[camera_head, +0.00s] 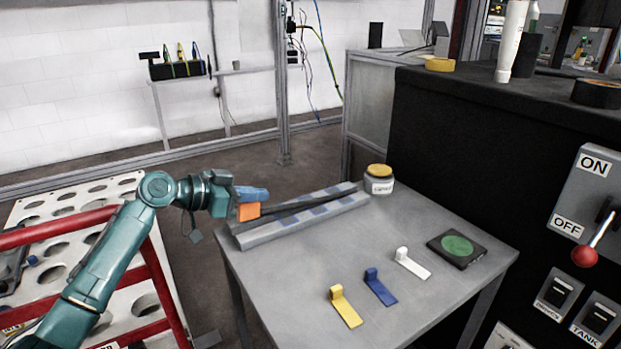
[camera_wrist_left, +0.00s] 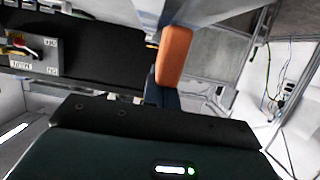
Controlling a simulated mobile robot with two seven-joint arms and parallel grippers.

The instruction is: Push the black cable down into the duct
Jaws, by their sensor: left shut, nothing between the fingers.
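The duct (camera_head: 262,234) is a long grey channel with blue patches, lying along the table's far left edge. The black cable (camera_head: 292,207) runs along it as a dark line; how deep it sits I cannot tell. My left gripper (camera_head: 256,203) has one orange and one blue finger. It is shut and empty at the duct's left end, close to it; touching or apart I cannot tell. In the left wrist view the orange finger (camera_wrist_left: 173,56) covers much of what lies ahead. My right gripper is not in view.
The grey table (camera_head: 400,310) also holds a yellow-lidded jar (camera_head: 379,184), yellow (camera_head: 346,306), blue (camera_head: 379,287) and white (camera_head: 411,263) L-shaped pieces, and a black pad with a green disc (camera_head: 456,246). A red-railed rack (camera_head: 150,265) stands left. The table's middle is clear.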

